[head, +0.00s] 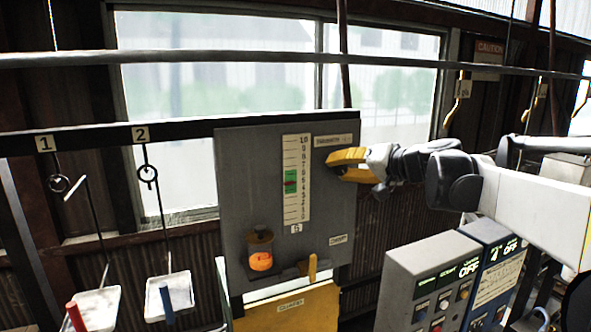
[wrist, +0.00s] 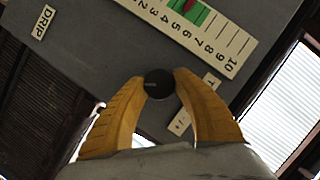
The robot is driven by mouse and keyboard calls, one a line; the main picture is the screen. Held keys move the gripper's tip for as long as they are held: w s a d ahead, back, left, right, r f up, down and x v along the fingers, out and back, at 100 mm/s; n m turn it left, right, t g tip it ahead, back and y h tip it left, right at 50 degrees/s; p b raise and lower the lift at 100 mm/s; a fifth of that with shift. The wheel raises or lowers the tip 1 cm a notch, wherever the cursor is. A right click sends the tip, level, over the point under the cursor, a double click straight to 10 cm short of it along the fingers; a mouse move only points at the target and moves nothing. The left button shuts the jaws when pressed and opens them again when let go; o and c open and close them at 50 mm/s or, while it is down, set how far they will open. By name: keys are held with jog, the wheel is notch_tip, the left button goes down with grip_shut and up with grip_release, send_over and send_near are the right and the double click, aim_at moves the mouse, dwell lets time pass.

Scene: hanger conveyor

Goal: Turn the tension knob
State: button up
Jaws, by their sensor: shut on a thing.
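The tension knob (wrist: 159,84) is a small round black knob on the grey panel (head: 238,180). In the wrist view it sits between the two yellow fingertips of my gripper (wrist: 159,86), which are shut on it from both sides. In the head view my gripper (head: 350,164) is at the panel's upper right and hides the knob. A vertical scale (head: 296,212) marked up to 10 is left of my gripper, with a green band and a red marker inside that band. The scale also shows in the wrist view (wrist: 215,45). A label beside the knob is partly covered.
An orange-filled jar (head: 260,255) and a yellow lever (head: 312,268) are low on the panel, above a yellow box (head: 290,308). Control boxes (head: 432,280) stand at right. Two white trays (head: 170,298) hang at left. A rail (head: 240,56) crosses above.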

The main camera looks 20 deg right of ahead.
dwell(0.4)
jog(key=o, duration=1.2)
jog(key=v, duration=1.2)
jog(key=shift+f, duration=0.15)
